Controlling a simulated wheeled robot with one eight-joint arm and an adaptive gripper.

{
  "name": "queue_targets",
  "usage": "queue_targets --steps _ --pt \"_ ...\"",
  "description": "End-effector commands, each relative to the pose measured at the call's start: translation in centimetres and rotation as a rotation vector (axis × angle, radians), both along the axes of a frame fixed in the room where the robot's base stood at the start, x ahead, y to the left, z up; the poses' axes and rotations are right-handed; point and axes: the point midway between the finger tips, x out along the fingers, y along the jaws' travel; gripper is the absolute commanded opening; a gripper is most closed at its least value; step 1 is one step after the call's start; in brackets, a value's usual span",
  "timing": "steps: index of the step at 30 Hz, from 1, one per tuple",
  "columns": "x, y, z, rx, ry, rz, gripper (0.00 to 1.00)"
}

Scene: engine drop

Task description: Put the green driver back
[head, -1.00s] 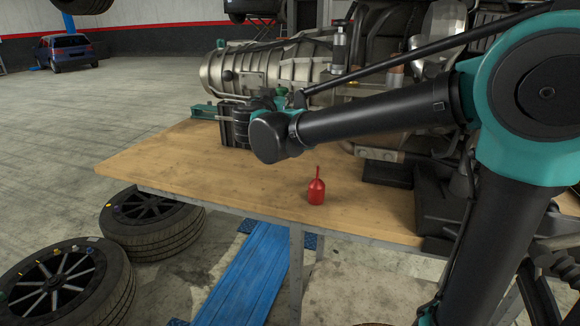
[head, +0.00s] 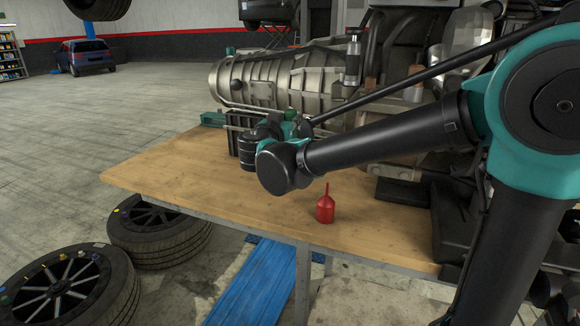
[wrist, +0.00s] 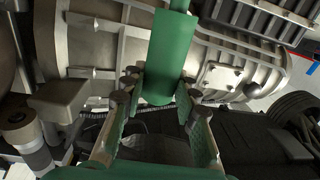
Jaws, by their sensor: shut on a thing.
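The green driver's handle (wrist: 172,62) is between my gripper's fingertips (wrist: 153,92) in the wrist view. My gripper is shut on it. The handle points up the picture, and its far part runs out at the top edge. In the head view my gripper (head: 268,128) is over the back of the wooden bench (head: 170,182), beside a black box (head: 240,138) and in front of the engine. A bit of green (head: 291,116) shows there, possibly the driver. My own wrist hides most of the gripper. I cannot make out an empty driver holder.
A large metal engine (head: 285,78) fills the back, close behind my gripper, and also the wrist view (wrist: 100,45). A red oil can (head: 325,209) stands near the bench's front edge. The bench's left part is bare. Wheels (head: 155,232) lie on the floor at left.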

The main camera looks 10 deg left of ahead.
Motion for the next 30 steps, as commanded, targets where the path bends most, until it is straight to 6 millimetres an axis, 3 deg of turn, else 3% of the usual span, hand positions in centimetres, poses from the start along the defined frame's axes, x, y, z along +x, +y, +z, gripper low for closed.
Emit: queue_targets --steps 9,17,24,30 --pt "0.0 0.1 -7.2 0.0 -0.001 0.0 0.0" --pt "0.0 0.0 -9.5 0.0 0.0 0.0 0.0" --pt "0.0 0.1 -12.7 0.0 0.0 0.0 0.0" --pt "0.0 0.0 -13.5 0.0 -0.001 0.0 0.0"
